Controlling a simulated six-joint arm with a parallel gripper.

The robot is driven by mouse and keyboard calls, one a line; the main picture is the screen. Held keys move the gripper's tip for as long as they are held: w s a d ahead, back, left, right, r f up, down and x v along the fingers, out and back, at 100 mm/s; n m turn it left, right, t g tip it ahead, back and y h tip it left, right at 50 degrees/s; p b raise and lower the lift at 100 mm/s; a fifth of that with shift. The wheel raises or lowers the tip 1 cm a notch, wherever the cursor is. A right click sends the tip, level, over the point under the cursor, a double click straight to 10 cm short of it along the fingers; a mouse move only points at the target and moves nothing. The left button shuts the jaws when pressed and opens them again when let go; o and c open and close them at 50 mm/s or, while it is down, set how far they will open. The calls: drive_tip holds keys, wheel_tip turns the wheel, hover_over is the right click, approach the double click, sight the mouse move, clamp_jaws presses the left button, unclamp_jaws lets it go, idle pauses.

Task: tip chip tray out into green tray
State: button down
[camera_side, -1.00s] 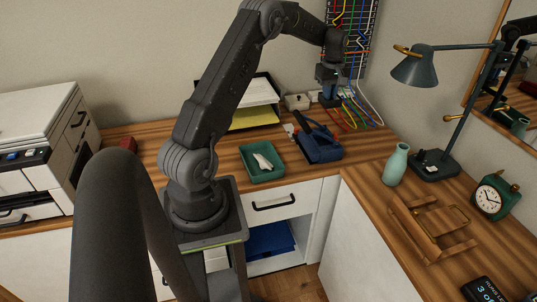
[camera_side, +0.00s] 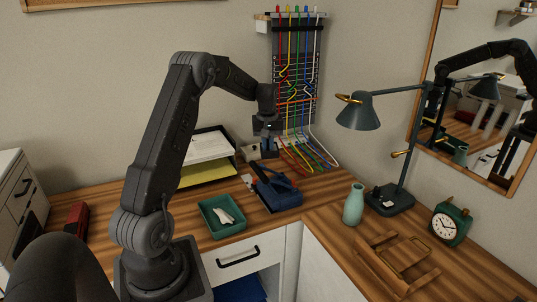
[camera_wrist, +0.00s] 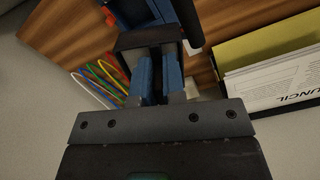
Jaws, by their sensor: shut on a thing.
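My gripper (camera_wrist: 156,85) is shut on a small dark box-like piece (camera_wrist: 150,42), which looks like the chip tray, held between its blue fingers in the wrist view. What is inside it cannot be seen. In the side view my gripper (camera_side: 267,152) is above the desk, just behind the blue hole punch (camera_side: 279,196), and the held piece is hard to make out. The green tray (camera_side: 207,221) sits on the desk to the left of the punch, nearer the front edge. A white crumpled thing (camera_side: 226,215) lies in it.
A paper tray (camera_side: 207,148) with white and yellow sheets stands behind the green tray. Coloured cables (camera_side: 308,155) hang from a wall rack to the desk. A vase (camera_side: 353,204), a lamp (camera_side: 362,112), a clock (camera_side: 450,223) and a wooden holder (camera_side: 396,264) are to the right.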

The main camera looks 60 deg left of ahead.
drive_tip(key=s+d+f+m, duration=0.1)
drive_tip(key=s+m, duration=0.6)
drive_tip(key=s, duration=0.3)
drive_tip(key=s+d+f+m, duration=0.2)
drive_tip(key=s+m, duration=0.6)
drive_tip(key=s, duration=0.2)
drive_tip(key=d+f+g+y, duration=0.1)
drive_tip(key=g+y, duration=0.1)
drive_tip(key=y, duration=0.5)
drive_tip(key=w+d+f+g+y, duration=0.1)
drive_tip(key=f+g+y, duration=0.1)
drive_tip(key=y, duration=0.4)
drive_tip(key=d+f+g+y, duration=0.1)
drive_tip(key=g+y, duration=0.2)
drive_tip(key=y, duration=0.4)
drive_tip(key=shift+w+d+f+g+y, duration=0.1)
drive_tip(key=shift+w+f+g+y, duration=0.05)
drive_tip(key=shift+w+g+y, duration=0.2)
drive_tip(key=shift+s+n, duration=0.1)
drive_tip(key=shift+n, duration=0.2)
idle(0.5)
